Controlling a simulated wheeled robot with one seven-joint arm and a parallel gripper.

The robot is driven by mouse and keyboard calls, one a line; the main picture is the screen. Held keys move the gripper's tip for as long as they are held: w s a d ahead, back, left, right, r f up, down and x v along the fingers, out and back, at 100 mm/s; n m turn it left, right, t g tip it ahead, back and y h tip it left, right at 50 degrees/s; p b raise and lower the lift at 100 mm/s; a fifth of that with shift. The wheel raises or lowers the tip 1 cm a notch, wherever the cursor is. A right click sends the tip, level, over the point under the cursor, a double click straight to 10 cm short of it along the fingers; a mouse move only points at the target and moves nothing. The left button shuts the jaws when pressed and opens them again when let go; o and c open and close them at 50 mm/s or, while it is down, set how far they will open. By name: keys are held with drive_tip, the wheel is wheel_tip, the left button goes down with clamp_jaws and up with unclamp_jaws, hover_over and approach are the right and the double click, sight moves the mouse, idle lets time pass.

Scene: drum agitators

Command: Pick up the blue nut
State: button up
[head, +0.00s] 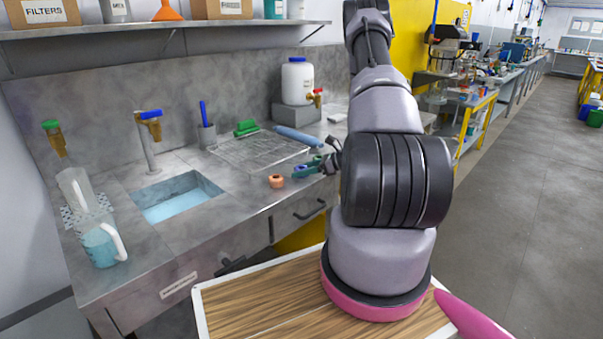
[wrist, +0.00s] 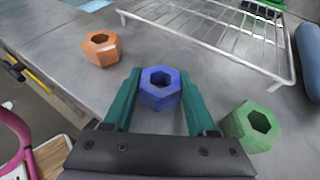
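The blue nut (wrist: 160,98) is between the two green fingers of my gripper (wrist: 160,84) in the wrist view, with its hole facing up. The fingers stand close along its left and right sides. I cannot tell whether they press on it or leave a thin gap. In the head view my gripper (head: 316,167) is low over the counter's front right part, and the nut there is small and hard to make out. It seems to be at counter level.
An orange nut (wrist: 101,48) lies to the left, also in the head view (head: 276,181). A green nut (wrist: 252,127) lies close by the right finger. A wire rack (wrist: 215,35) is beyond, with a blue cylinder (wrist: 309,60) at its right. The sink (head: 177,197) is farther left.

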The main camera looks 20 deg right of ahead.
clamp_jaws()
drive_tip(key=shift+r, duration=0.1)
